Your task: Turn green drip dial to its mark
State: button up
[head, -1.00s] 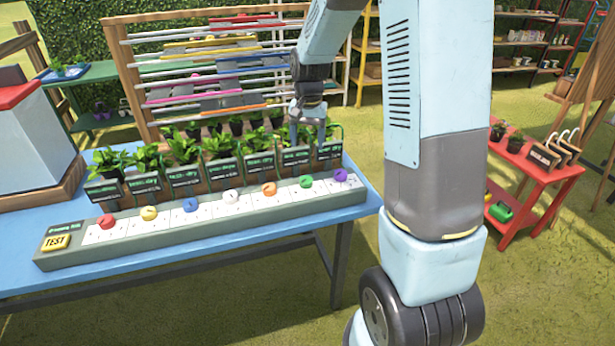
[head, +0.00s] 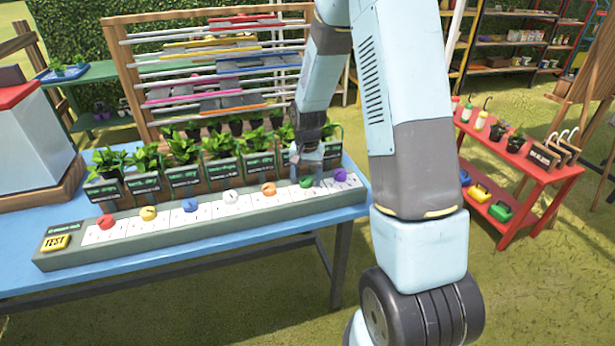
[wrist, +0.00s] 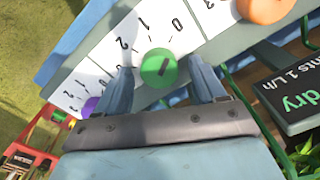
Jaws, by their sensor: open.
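The green dial (head: 307,182) sits on the long grey dial bench, between the orange dial (head: 269,189) and the purple dial (head: 340,175). In the wrist view the green dial (wrist: 158,68) shows a dark pointer line, with a white scale marked 0, 1 and 2 behind it. My gripper (head: 307,178) is down at the green dial. In the wrist view my gripper (wrist: 162,82) is open, with one finger on each side of the green dial. A gap shows beside the dial; contact is not clear.
Red (head: 107,222), yellow, blue and white dials line the grey bench (head: 150,248) to the left, with a yellow TEST button (head: 56,242) at its end. Potted plants with dark signs (head: 185,181) stand close behind the dials. A red cart (head: 525,165) stands at right.

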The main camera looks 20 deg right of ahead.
jog(key=c, duration=1)
jog(key=shift+d, duration=0.2)
jog(key=shift+c, duration=0.2)
jog(key=shift+a, duration=0.1)
jog(key=n, duration=0.3)
jog(key=shift+a+n, duration=0.15)
jog(key=shift+n, duration=2.15)
